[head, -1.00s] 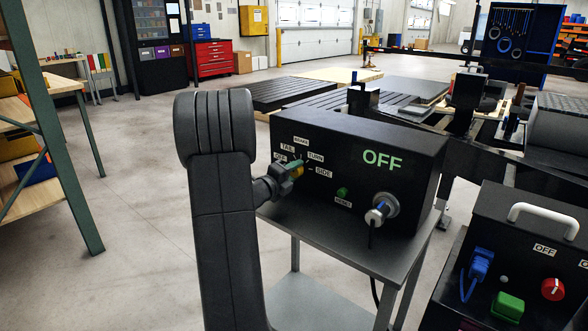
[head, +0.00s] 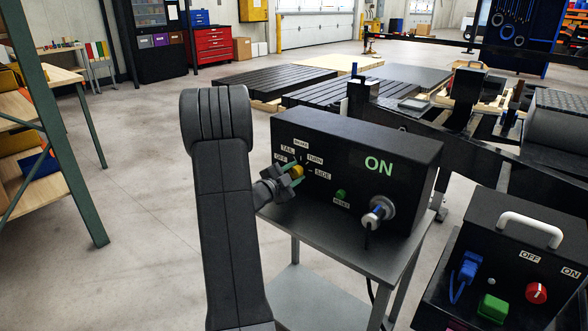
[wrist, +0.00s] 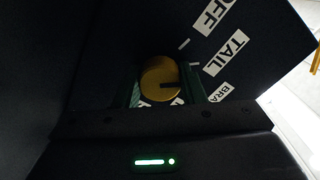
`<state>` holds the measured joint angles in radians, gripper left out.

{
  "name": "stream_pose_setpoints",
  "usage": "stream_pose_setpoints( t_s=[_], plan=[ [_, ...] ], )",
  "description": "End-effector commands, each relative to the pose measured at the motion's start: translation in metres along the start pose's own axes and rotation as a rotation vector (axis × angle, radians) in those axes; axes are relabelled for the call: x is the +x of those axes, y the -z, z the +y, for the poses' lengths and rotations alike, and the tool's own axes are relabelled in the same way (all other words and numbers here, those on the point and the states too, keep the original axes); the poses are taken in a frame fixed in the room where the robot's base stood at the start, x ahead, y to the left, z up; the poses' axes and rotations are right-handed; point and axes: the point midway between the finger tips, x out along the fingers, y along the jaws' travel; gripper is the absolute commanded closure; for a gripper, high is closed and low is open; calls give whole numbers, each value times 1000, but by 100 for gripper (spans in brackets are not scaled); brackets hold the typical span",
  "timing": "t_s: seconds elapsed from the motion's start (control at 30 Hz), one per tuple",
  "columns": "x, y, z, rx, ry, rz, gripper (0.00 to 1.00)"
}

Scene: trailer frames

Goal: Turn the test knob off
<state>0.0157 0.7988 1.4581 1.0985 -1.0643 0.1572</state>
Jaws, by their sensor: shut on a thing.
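The test knob (wrist: 160,79) is a round brass-yellow knob with a dark pointer mark, on the front of a black box (head: 412,170). In the head view the knob (head: 296,171) is partly covered by my gripper. The labels OFF, TAIL, BRAKE, TURN and SIDE are set around it. The box's display (head: 378,165) reads ON in green. My gripper (head: 290,175) is shut on the knob, with one green-faced finger on each side in the wrist view (wrist: 165,92). The wrist view is rolled, with OFF and TAIL at the upper right.
A green reset button (head: 341,195) and a silver socket with a plug (head: 378,213) sit right of the knob. The box stands on a grey cart (head: 335,240). A second black box with a red knob (head: 536,293) and white handle is at the lower right.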

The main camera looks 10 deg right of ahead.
Motion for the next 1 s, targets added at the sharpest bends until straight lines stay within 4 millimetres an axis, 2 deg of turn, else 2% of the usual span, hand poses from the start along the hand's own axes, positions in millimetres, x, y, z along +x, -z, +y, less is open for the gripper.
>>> stream_pose_setpoints(
  t_s=[0.4, 0.97, 1.0],
  plan=[
    [-1, 0, 1, -196, -3, -2, 86],
    [-1, -1, 2, -225, -2, -2, 86],
    [-1, -1, 2, -225, -2, -2, 60]
  ],
)
